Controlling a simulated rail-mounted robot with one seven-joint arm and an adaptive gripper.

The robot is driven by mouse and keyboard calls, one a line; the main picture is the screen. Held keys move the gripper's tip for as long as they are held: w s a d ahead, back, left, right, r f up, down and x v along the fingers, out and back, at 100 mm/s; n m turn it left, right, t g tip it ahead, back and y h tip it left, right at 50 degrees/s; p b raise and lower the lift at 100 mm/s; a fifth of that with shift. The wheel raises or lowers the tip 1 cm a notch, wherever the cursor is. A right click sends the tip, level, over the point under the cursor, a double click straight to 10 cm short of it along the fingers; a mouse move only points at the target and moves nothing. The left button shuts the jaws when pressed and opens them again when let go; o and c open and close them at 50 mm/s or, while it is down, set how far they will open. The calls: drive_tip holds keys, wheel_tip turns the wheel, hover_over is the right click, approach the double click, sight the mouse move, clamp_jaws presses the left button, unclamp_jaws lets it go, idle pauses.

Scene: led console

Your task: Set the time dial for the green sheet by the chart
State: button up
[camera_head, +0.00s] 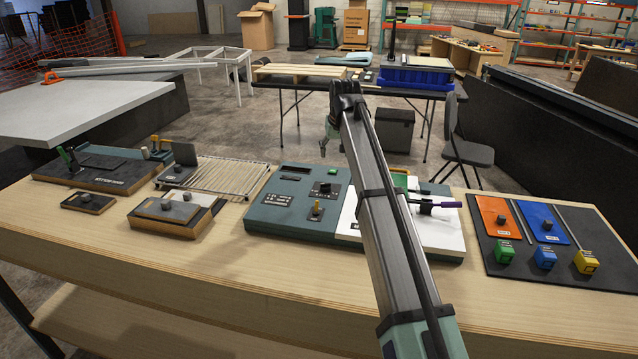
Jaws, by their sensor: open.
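The teal and white console (290,222) stands mid-bench, with small displays on its left part. A square black dial (325,189) and a brass-coloured knob (317,209) sit on that part; which one is the time dial, and its setting, I cannot read. A green piece (400,181), perhaps the green sheet, shows partly behind my arm on the console's white right part. A lever with a purple end (445,204) lies near it. My gripper (324,146) hangs beyond the console, small and partly hidden by my wrist, open and apart from the controls. I cannot identify the chart.
A black board (485,255) at right holds an orange plate (497,217), a blue plate (541,223) and green, blue and yellow blocks. A wire rack (225,176) and small fixtures stand at left. My arm crosses the console's right part. The front bench strip is clear.

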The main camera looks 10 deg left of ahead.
drive_tip(key=a, duration=0.1)
drive_tip(key=p, duration=0.4)
approach(326, 184)
drive_tip(key=x, duration=0.9)
drive_tip(key=shift+w+f, duration=0.2)
drive_tip(key=shift+f, duration=0.05)
drive_tip(key=c, duration=1.1)
